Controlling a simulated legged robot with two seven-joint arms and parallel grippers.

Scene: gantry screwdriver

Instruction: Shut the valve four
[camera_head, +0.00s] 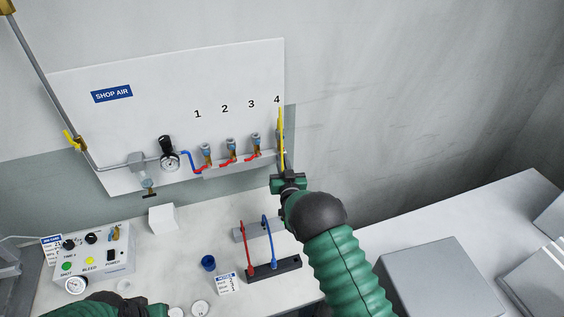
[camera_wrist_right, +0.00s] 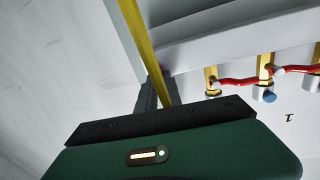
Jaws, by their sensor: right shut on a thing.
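A white panel (camera_head: 110,130) on the wall carries numbered valves 1 to 4. Valves one (camera_head: 206,153), two (camera_head: 231,147) and three (camera_head: 256,142) have red handles. Below the number 4, my right gripper (camera_head: 286,176) is shut on a long yellow bar (camera_head: 281,135) that stands nearly upright at the panel's right edge. In the right wrist view the yellow bar (camera_wrist_right: 146,50) runs into the jaws (camera_wrist_right: 155,92). The body of valve four is hidden, and I cannot tell its setting. My left gripper (camera_head: 125,307) shows partly at the bottom edge; its jaws are unclear.
A pressure gauge (camera_head: 170,160) and a yellow-handled valve (camera_head: 73,140) are on the left piping. A control box (camera_head: 95,262), a blue cap (camera_head: 208,263) and a black block (camera_head: 273,270) with red and blue tools stand on the bench. A grey box (camera_head: 435,275) is at right.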

